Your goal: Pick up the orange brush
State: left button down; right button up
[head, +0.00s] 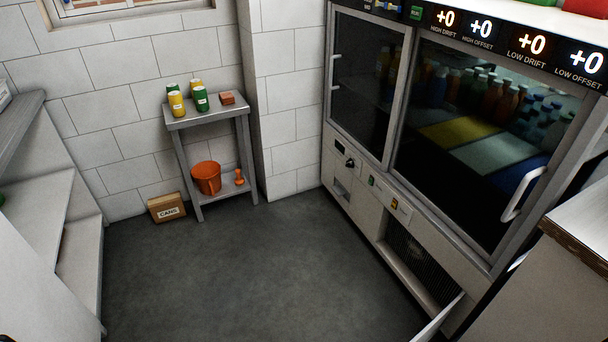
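A small orange item with an upright handle and a wider base, which looks like the orange brush (239,177), stands on the lower shelf of a small grey stand (209,116) by the back wall. It is just right of an orange bucket (207,178) on the same shelf. Its details are too small to make out. Neither of my grippers is in view.
Yellow and green bottles (201,99) and a reddish block (227,97) are on the stand's top. A cardboard box (166,208) sits on the floor beside it. A glass-fronted cabinet (480,130) lines the right, shelves (35,190) the left. The floor (230,265) between is clear.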

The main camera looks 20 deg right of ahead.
aim_at(239, 181)
jog(key=i+j+z, duration=0.4)
jog(key=i+j, duration=0.45)
jog(key=j, duration=0.15)
